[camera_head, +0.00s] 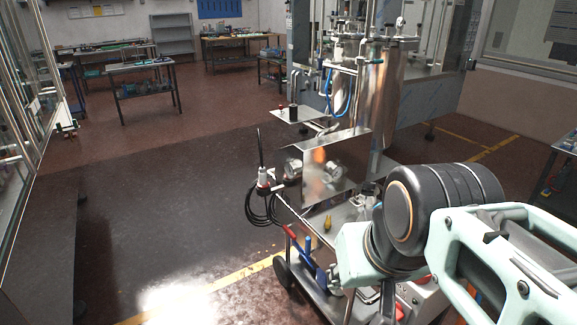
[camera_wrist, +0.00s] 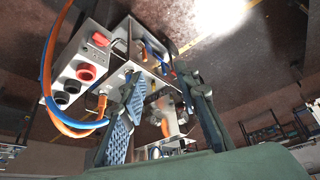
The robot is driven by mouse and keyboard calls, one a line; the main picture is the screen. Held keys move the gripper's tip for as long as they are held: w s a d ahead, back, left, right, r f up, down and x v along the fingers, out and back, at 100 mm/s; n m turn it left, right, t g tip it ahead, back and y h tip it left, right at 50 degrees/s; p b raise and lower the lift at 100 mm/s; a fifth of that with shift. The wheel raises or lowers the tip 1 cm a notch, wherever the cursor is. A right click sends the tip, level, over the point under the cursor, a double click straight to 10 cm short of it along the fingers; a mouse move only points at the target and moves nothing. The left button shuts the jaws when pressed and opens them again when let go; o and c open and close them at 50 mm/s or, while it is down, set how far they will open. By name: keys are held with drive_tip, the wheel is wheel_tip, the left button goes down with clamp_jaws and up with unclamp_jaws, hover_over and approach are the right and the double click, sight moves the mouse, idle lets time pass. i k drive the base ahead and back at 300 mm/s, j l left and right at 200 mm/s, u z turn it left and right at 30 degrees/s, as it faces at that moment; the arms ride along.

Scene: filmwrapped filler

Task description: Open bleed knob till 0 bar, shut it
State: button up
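In the wrist view my gripper (camera_wrist: 165,100) has its two blue-padded fingers spread apart, with nothing seen between them. A pale control box (camera_wrist: 75,65) stands to its left, apart from the fingers. The box carries a red round knob (camera_wrist: 86,73) and black round fittings (camera_wrist: 72,86). I cannot tell which part is the bleed knob. In the head view round metal, gauge-like parts (camera_head: 332,172) show at a shiny steel panel (camera_head: 350,160) on the cart. No pressure reading is legible. My arm hides part of the cart, and my fingers are not clearly visible there.
Blue and orange hoses (camera_wrist: 47,75) loop beside the control box. The cart (camera_head: 315,212) also carries red- and blue-handled tools (camera_head: 305,252) and a black cable coil (camera_head: 262,208). Steel tanks (camera_head: 380,95) stand behind it. The floor (camera_head: 170,210) left of the cart is clear.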

sight(327, 225)
drive_tip(key=i+j+u, duration=0.1)
drive_tip(key=i, duration=1.05)
